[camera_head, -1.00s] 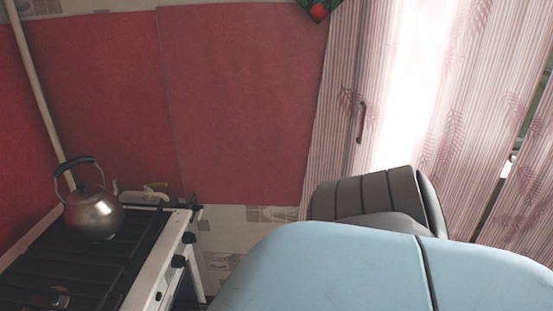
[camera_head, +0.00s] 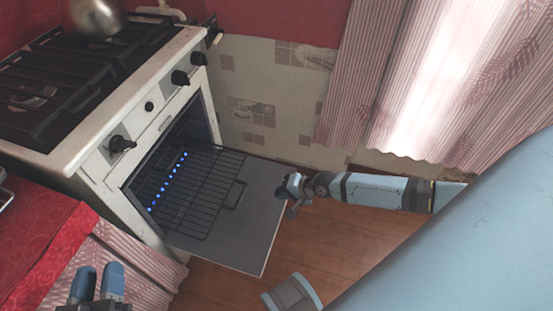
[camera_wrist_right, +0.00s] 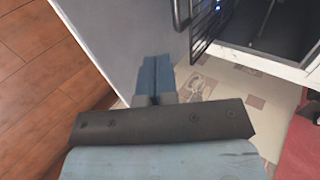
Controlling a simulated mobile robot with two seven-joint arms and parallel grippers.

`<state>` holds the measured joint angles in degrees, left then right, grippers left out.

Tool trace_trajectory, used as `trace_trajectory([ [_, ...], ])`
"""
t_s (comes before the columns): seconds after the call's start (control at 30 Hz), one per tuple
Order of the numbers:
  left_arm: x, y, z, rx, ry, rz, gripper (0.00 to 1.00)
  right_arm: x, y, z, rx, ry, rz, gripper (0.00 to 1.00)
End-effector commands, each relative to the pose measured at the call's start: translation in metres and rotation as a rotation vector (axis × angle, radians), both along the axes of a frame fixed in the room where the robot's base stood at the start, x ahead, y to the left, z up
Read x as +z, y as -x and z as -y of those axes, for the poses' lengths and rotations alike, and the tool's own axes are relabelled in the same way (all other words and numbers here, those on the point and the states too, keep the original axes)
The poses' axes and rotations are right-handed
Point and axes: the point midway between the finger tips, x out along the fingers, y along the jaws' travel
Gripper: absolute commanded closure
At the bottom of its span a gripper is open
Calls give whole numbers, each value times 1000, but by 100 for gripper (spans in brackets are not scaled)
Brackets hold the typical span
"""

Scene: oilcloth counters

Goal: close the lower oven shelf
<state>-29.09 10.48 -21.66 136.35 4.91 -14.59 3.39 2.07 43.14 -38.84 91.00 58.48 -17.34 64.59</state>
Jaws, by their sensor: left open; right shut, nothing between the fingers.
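The oven (camera_head: 150,110) stands at the left with its grey door (camera_head: 245,240) folded down. A black wire shelf (camera_head: 205,185) is slid out of the oven over the door, its front handle outward. Only one shelf shows, so I cannot tell its level. My right gripper (camera_head: 290,193) is shut and empty, just beyond the door's outer edge. In the right wrist view my right gripper's fingers (camera_wrist_right: 154,72) overlap the grey door panel (camera_wrist_right: 110,35), with the wire shelf (camera_wrist_right: 205,22) further up; contact cannot be told. My left gripper (camera_head: 97,280) is open and empty at the lower left.
A kettle (camera_head: 95,17) stands on the stove top (camera_head: 60,80). A red-covered counter (camera_head: 40,240) is at the left, near my left gripper. Blue flames (camera_head: 167,180) show inside the oven. The wooden floor (camera_head: 320,240) is clear.

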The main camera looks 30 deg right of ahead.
Motion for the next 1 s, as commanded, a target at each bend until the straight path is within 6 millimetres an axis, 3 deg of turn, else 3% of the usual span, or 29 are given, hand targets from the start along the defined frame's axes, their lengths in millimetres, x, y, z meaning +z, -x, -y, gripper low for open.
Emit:
trace_trajectory([
  [0.23, 26, 3, 10, -34, 90, 137, 57, -33, -29, -24, 1, 1, 2, 100],
  [0.47, 5, 2, 14, -61, 76, 85, 57, -63, -59, -48, 2, 1, 3, 100],
  [0.7, -9, 0, 15, -75, 52, 32, 57, -65, -81, -66, 2, 2, 3, 100],
  [1.0, -11, 0, 15, -78, 47, 21, 57, -65, -86, -70, 3, 2, 2, 100],
])
